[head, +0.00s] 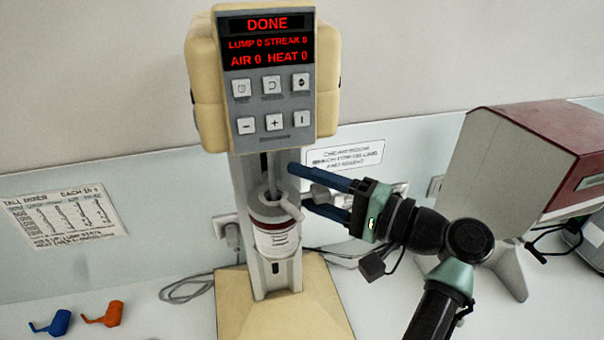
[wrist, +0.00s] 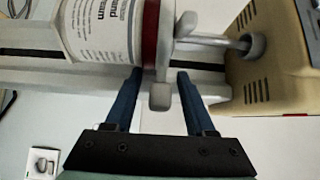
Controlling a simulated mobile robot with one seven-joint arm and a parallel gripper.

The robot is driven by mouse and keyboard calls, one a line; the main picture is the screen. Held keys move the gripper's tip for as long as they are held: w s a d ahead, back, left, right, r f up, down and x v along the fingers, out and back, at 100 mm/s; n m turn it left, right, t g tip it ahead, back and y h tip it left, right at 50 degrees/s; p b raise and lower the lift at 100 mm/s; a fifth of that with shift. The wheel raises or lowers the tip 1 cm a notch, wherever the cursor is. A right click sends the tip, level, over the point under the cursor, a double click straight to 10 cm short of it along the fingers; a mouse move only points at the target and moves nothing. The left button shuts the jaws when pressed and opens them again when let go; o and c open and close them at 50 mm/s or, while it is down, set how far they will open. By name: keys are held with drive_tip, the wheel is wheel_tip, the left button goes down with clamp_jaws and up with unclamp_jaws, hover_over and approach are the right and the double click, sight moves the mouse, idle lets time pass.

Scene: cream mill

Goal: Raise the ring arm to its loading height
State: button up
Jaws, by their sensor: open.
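The cream-coloured mixer (head: 210,80) stands upright, its display reading DONE with all values 0. A grey ring arm (head: 275,210) sits around the top of a white labelled cup (head: 276,241) with a dark red band. In the wrist view the ring arm's stubby grey tab (wrist: 160,97) lies between my blue fingers, with the cup (wrist: 95,28) to the left. My gripper (head: 297,184) is open, its fingers on both sides of the tab. A gap shows beside the tab in the wrist view (wrist: 160,75); I cannot tell whether either finger touches it.
A blue (head: 51,322) and an orange (head: 104,314) small handled piece lie on the counter at left. A red-and-grey machine (head: 520,150) stands at right. Grey cables run behind the mixer's base (head: 320,305). A shaft (wrist: 215,42) runs beside my fingers.

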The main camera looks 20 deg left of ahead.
drive_tip(key=shift+w+a, duration=0.1)
drive_tip(key=shift+a, duration=0.25)
clamp_jaws()
idle(1.2)
